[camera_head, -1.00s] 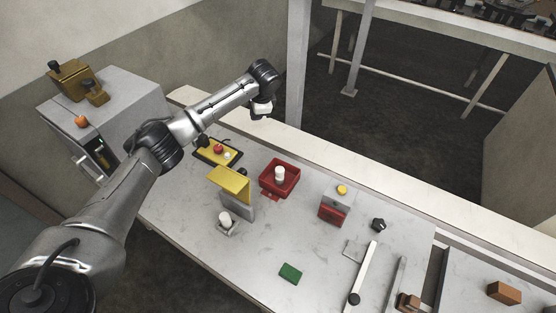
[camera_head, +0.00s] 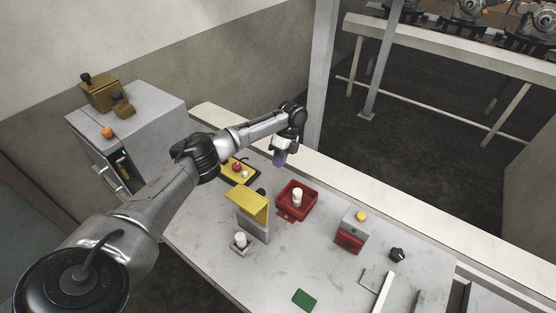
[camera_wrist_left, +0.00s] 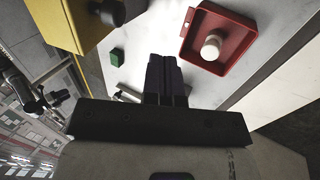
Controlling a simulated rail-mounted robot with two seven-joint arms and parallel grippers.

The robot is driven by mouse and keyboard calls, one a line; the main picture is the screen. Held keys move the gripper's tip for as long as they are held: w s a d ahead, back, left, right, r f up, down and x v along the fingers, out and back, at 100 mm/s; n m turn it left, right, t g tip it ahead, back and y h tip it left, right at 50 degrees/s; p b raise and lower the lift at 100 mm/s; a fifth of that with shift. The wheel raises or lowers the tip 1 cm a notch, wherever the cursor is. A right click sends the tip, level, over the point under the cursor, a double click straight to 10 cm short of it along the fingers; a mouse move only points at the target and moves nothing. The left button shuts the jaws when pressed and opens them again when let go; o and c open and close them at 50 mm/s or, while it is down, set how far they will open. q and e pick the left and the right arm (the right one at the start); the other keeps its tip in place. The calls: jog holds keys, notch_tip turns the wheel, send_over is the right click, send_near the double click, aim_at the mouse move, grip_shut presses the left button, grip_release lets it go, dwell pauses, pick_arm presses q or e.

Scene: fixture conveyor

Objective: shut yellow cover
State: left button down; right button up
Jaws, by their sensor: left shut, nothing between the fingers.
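The yellow cover (camera_head: 250,206) sits at the top of a grey upright block on the table, near the middle of the head view. It also fills the upper left corner of the left wrist view (camera_wrist_left: 72,18). My left gripper (camera_head: 279,160) hangs with its fingers down, above and beyond the yellow cover, toward the table's far edge, and apart from it. Its dark fingers show together and empty in the left wrist view (camera_wrist_left: 165,72). My right gripper is not seen.
A red tray (camera_head: 310,208) holding a white cylinder is right of the cover. A yellow panel with a red button (camera_head: 237,168) lies behind it. A white knob (camera_head: 240,240) stands in front. A grey and red box (camera_head: 350,238) and green block (camera_head: 304,299) are further right.

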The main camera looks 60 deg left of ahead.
pick_arm(q)
jog(key=s+d+f+p, duration=0.1)
jog(key=s+d+f, duration=0.1)
jog(key=s+f, duration=0.3)
jog(key=shift+s+d+f, duration=0.25)
jog(key=shift+s+f, duration=0.1)
jog(key=shift+s, duration=0.4)
